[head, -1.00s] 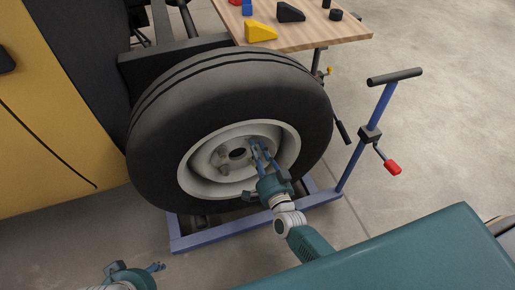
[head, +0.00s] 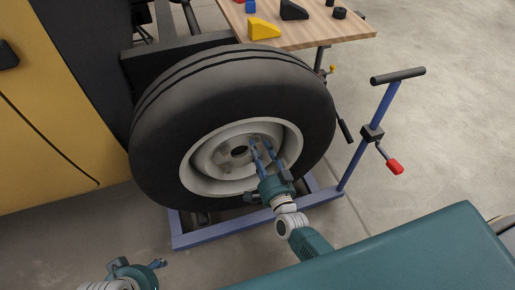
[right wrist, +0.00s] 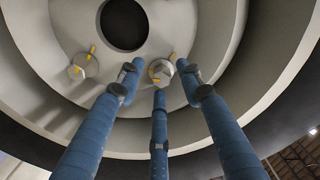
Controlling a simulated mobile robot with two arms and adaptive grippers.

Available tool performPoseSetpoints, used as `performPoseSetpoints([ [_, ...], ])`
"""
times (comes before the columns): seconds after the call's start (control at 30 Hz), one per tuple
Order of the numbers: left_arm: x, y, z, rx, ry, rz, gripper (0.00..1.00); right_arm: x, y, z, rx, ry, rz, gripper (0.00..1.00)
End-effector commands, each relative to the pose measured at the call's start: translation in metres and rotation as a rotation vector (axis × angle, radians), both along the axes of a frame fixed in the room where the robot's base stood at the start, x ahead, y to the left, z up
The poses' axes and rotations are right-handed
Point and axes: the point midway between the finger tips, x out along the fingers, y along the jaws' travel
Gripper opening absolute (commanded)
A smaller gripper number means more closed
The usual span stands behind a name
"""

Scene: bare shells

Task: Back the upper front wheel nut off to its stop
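The wheel's pale rim (head: 197,178) faces me, with a round centre hole (head: 239,152). My right gripper (head: 262,143) is in front of the rim, its blue fingers pointing in to the right of the hole. In the right wrist view, three fingers (right wrist: 160,82) stand around a grey wheel nut (right wrist: 160,70) with a yellow mark, with gaps showing between them and the nut.
The black tyre (head: 160,130) stands over a blue frame (head: 222,229). A blue post with a black handle (head: 398,76) and red-gripped crank (head: 394,167) is to the right. A wooden table (head: 335,32) with yellow, black and blue pieces is behind. Grey floor is open at the right.

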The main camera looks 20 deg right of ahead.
Motion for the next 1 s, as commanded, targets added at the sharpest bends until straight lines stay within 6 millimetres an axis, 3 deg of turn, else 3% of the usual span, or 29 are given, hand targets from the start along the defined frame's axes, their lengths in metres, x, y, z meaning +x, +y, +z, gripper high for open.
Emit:
performPoseSetpoints([
  [0.3,0.000,0.000,0.000,0.001,-0.001,0.000,0.56,-0.066,-0.001,-0.002,-0.001,0.005,0.002,0.37],
  [0.5,0.000,0.000,0.000,0.001,-0.001,0.000,0.56,-0.099,-0.001,-0.001,-0.002,0.004,0.004,0.37],
  [0.7,0.000,0.001,0.000,0.001,-0.001,0.000,0.56,-0.111,-0.001,-0.001,-0.001,0.002,0.005,0.37],
  [1.0,0.001,0.001,0.000,0.001,-0.001,0.000,0.56,-0.111,-0.001,0.000,-0.001,0.002,0.005,0.37],
])
